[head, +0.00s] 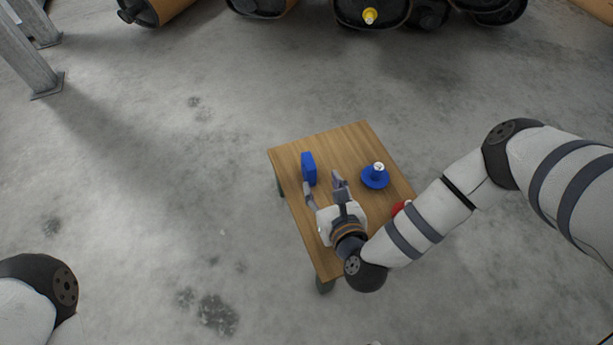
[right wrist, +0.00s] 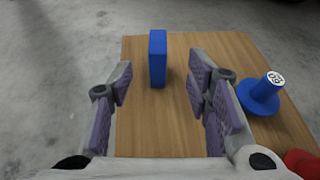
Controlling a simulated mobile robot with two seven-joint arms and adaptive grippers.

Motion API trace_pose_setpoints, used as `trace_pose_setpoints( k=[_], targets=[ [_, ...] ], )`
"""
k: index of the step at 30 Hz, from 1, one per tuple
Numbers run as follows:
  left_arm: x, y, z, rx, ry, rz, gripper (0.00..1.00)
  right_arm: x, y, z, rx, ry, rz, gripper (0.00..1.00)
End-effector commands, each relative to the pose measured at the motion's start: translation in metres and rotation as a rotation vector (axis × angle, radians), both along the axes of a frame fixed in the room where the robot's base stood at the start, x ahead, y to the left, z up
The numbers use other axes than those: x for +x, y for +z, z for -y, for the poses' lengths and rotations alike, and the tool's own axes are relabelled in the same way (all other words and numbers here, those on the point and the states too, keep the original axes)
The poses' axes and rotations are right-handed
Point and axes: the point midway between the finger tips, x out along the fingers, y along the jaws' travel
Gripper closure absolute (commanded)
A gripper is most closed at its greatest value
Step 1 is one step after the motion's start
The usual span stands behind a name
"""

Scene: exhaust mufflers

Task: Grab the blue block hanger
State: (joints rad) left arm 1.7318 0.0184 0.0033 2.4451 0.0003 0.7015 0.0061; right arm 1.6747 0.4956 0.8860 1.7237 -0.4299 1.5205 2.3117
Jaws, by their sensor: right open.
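The blue block hanger (head: 309,168) stands on the wooden table (head: 338,139) near its left edge in the head view. In the right wrist view it is an upright blue block (right wrist: 158,60), ahead of the fingers and between their lines. My right gripper (head: 324,186) is over the table, open and empty, its left finger close to the block's near end in the head view. Its spread fingers also show in the right wrist view (right wrist: 162,84). I cannot tell whether a finger touches the block. Of my left arm only a part shows at the lower left; its gripper is out of view.
A blue round-based piece with a white-topped peg (head: 375,176) stands right of the gripper. A red object (head: 399,207), partly hidden by my right arm, lies near the table's right edge. Dark mufflers (head: 372,11) line the back. A grey metal post (head: 26,58) stands far left.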

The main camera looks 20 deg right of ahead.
Motion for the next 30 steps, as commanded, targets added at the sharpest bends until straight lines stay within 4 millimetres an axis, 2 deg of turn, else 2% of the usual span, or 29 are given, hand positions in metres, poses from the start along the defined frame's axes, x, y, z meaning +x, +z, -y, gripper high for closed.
trace_pose_setpoints(
  k=[6, 11, 15, 18, 26, 30],
  targets=[
    [-0.005, -0.013, 0.001, -0.002, -0.001, -0.023, 0.6, 0.045, -0.017, 0.003, 0.006, -0.005, 0.005, 0.55],
    [-0.007, -0.019, 0.001, -0.003, -0.002, -0.035, 0.6, 0.063, -0.025, 0.003, 0.005, -0.002, 0.004, 0.55],
    [-0.013, -0.029, 0.0, -0.004, -0.006, -0.063, 0.6, 0.086, -0.043, 0.004, 0.005, -0.001, 0.002, 0.55],
    [-0.016, -0.032, 0.0, -0.005, -0.007, -0.074, 0.6, 0.099, -0.047, 0.004, 0.006, -0.001, 0.001, 0.55],
    [-0.016, -0.031, 0.0, -0.005, -0.008, -0.075, 0.6, 0.105, -0.046, 0.005, 0.006, 0.0, 0.001, 0.55],
    [-0.016, -0.031, 0.0, -0.005, -0.007, -0.075, 0.6, 0.104, -0.046, 0.005, 0.005, 0.0, 0.001, 0.84]
  ],
)
